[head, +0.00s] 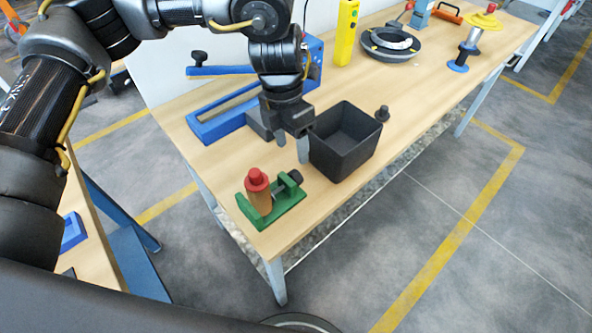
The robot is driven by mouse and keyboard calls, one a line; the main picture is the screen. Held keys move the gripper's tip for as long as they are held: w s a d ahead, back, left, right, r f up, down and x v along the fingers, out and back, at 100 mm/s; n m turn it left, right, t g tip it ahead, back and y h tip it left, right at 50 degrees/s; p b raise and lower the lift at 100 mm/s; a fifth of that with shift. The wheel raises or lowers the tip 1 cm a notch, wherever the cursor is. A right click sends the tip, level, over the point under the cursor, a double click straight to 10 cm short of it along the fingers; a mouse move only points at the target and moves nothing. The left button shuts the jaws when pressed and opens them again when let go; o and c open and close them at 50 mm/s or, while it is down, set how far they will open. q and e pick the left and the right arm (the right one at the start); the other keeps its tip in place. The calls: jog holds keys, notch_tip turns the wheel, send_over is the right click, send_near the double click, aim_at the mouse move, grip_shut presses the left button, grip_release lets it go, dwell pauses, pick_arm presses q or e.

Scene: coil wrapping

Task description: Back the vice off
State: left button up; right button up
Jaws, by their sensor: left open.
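The small green vice (291,207) sits on the near end of the wooden bench, with a dark screw and a black knob (293,178) on its right side. An orange-brown cylinder (259,201) with a red top (257,180) stands upright in it. I cannot tell whether the screw touches the cylinder. My left gripper (291,147) is open and points down, above and behind the knob, apart from the vice. Nothing shows between its fingers. My right gripper is not in view.
A black open bin (345,150) stands close to the right of my left gripper, with a small dark knob at its far corner. A blue frame (222,115) lies behind. A yellow device (347,32) and a dark ring (390,45) are farther back. The bench's front edge is near the vice.

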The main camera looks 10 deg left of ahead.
aim_at(297, 173)
pick_arm(q)
jog(key=f, duration=0.6)
jog(key=d+f+p, duration=0.1)
jog(key=f, duration=0.2)
jog(key=shift+s, duration=0.3)
jog(key=shift+c, duration=0.4)
jog(key=shift+r, duration=0.1)
jog(key=c, duration=0.9)
jog(key=shift+s+d+r+t+y, duration=0.1)
jog(key=shift+t+y, duration=0.2)
jog(key=shift+d+t+y+p, duration=0.1)
jog(key=shift+t+y+p, duration=0.3)
jog(key=shift+t+y, duration=0.3)
jog(key=o, duration=1)
jog(key=r, duration=0.3)
jog(key=r+b, duration=0.1)
jog(key=r, duration=0.6)
jog(key=shift+s+d+r, duration=0.3)
jog(key=shift+s+d, duration=0.05)
jog(key=shift+d, duration=0.05)
